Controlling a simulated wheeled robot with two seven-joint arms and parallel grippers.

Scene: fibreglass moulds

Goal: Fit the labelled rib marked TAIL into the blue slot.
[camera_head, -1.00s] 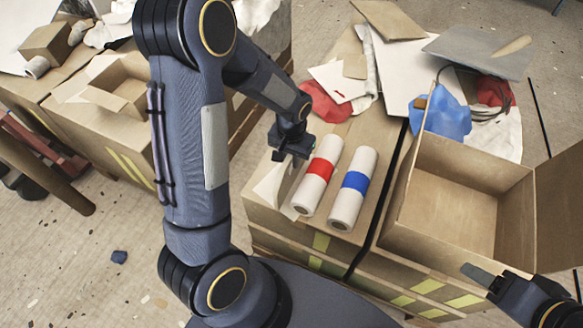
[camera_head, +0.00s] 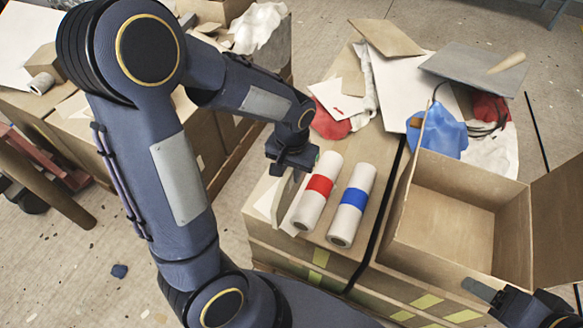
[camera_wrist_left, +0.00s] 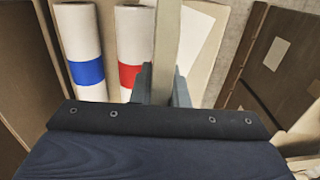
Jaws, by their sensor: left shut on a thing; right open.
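My left gripper (camera_head: 290,168) is shut on a thin, pale, upright rib (camera_head: 284,192) at the left edge of the bench. The rib also shows between the fingers in the left wrist view (camera_wrist_left: 167,40). No TAIL lettering can be read on it. Just right of it lie a white roll with a red band (camera_head: 318,190) and a white roll with a blue band (camera_head: 352,203). A pale sheet (camera_head: 264,203) lies left of the rib. I cannot make out a blue slot. My right gripper (camera_head: 482,290) is open at the lower right, partly cut off.
An open cardboard box (camera_head: 470,210) stands right of the rolls. Behind are a blue cloth (camera_head: 437,130), a red cloth (camera_head: 328,122), boards and a grey panel (camera_head: 475,65). A black strap (camera_head: 375,235) crosses the bench beside the blue-banded roll.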

